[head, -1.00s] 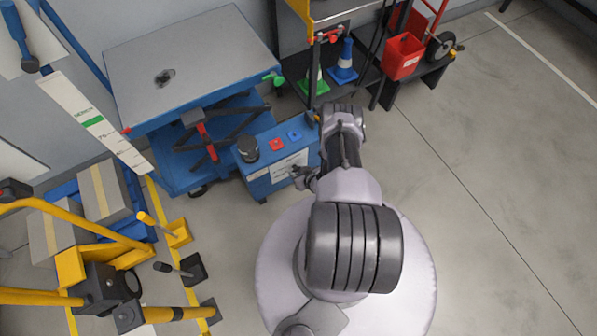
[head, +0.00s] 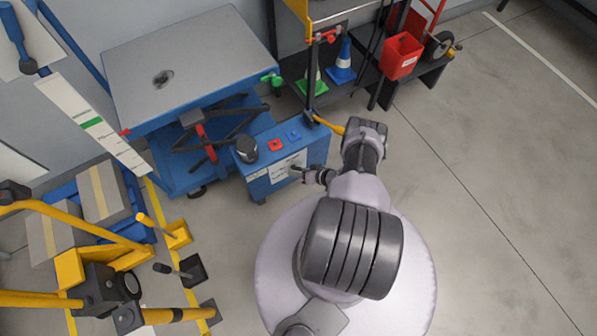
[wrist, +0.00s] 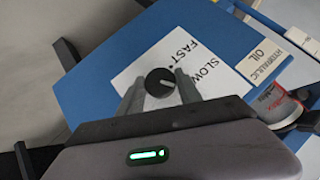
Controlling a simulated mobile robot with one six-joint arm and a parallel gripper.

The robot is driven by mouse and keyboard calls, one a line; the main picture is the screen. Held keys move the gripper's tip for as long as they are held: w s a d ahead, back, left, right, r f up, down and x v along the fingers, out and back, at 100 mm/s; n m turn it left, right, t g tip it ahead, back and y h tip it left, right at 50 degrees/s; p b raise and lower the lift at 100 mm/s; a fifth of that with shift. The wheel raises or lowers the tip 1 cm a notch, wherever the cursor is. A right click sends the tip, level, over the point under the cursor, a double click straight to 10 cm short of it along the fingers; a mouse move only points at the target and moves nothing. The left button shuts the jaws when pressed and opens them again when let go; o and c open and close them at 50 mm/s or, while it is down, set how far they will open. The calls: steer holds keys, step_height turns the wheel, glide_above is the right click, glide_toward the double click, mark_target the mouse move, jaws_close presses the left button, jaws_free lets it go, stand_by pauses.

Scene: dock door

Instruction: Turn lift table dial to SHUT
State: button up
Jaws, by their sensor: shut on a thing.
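The dial (wrist: 160,82) is a small round black knob on a white label (wrist: 150,62) on the blue control box of the lift table. The label reads FAST and SLOW; no word SHUT is legible. A pale mark on the knob points right, toward the SLOW side. My gripper (wrist: 160,86) is shut on the dial, one finger on each side of it. In the head view, my gripper (head: 303,174) is at the front of the blue box (head: 262,185), and the dial is small and partly covered there. The lift table (head: 190,55) stands behind the box.
A round can (wrist: 278,104) stands near a HYDRAULIC OIL label (wrist: 264,60). Yellow equipment (head: 90,285) and cartons (head: 104,192) stand left. Floor at right is clear.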

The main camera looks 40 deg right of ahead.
stand_by(0.3)
steer(key=o, duration=1.3)
steer(key=shift+o, duration=0.2)
steer(key=p+v, duration=0.6)
steer(key=v, duration=1.1)
steer(key=shift+s, duration=0.2)
steer(key=shift+r, duration=0.1)
